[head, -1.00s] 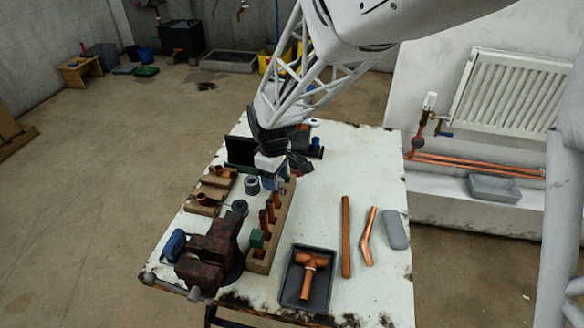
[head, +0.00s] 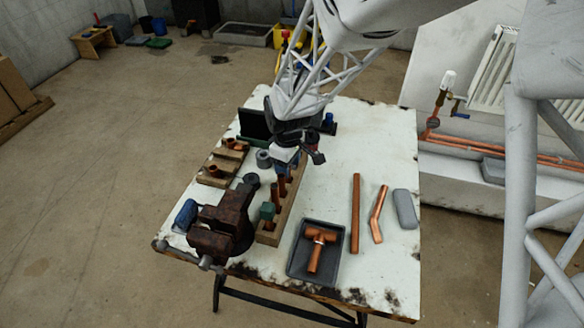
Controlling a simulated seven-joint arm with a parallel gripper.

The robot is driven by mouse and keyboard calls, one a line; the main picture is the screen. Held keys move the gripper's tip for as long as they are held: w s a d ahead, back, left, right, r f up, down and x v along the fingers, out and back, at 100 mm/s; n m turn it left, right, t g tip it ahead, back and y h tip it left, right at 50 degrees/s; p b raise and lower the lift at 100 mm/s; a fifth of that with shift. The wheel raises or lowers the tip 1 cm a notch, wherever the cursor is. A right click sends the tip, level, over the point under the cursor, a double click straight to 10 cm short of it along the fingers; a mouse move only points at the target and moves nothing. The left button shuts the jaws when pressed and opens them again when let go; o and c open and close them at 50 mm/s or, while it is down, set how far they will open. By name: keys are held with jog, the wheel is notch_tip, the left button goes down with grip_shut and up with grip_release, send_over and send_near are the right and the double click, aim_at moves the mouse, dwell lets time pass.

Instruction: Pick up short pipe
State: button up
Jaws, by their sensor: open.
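Short copper pipes (head: 282,186) stand upright in a wooden rack (head: 285,212) left of the table's middle; I cannot tell which one is the short pipe. A straight copper pipe (head: 355,215) lies on the table to the right. My gripper (head: 306,160) hangs over the far end of the rack and hides part of it. Its jaws are open and too small to see clearly. I see nothing held in it.
A bench vise (head: 225,225) stands at the near left. A dark tray (head: 302,270) holds a copper tee. A bent pipe (head: 378,215) and a grey case (head: 405,208) lie at the right. The table's far right is clear.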

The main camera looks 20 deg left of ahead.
jog(key=shift+f, duration=0.75)
grip_shut()
